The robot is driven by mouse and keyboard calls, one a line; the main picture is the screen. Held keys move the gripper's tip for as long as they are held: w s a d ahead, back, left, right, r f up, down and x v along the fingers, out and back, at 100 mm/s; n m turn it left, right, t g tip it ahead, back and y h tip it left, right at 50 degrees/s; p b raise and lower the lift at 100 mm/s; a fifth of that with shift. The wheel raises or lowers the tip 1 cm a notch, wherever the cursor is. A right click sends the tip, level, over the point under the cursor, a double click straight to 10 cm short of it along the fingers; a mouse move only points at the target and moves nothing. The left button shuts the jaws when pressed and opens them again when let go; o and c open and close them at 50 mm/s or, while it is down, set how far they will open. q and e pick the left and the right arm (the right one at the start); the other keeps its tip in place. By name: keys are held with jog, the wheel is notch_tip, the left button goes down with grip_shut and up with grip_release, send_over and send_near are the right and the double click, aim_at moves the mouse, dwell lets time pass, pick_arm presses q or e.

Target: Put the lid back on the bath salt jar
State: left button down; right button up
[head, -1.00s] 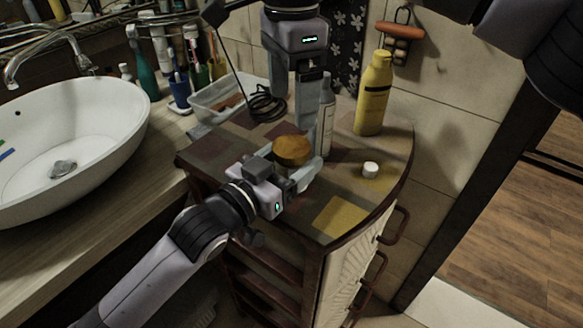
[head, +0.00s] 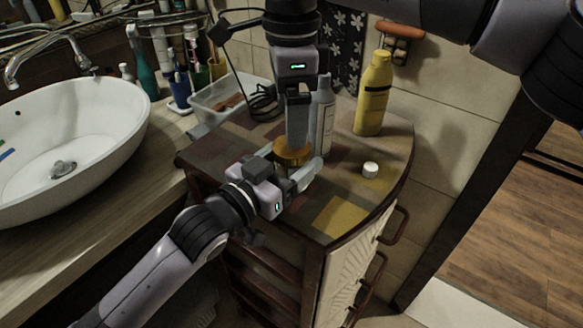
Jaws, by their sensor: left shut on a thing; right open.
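The bath salt jar stands near the middle of the cabinet top, its body mostly hidden by my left gripper (head: 305,174). My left gripper comes in from the lower left and is shut around the jar. A round golden-brown lid (head: 281,153) sits at the top of the jar; whether it is fully seated cannot be told. My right gripper (head: 297,148) points straight down from above, its fingers at the lid. It is open, and its fingers hide part of the lid.
A grey-white bottle (head: 325,118) stands close behind the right gripper. A yellow bottle (head: 373,95) stands at the back right, and a small white cap (head: 370,169) lies in front of it. A clear tray (head: 217,100) and a white basin (head: 110,120) are at left.

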jog(key=shift+f, duration=2.55)
jog(key=c, duration=1.1)
jog(key=m, duration=0.5)
jog(key=o, duration=1.2)
jog(key=shift+o, duration=0.2)
notch_tip(320, 180, up, 12)
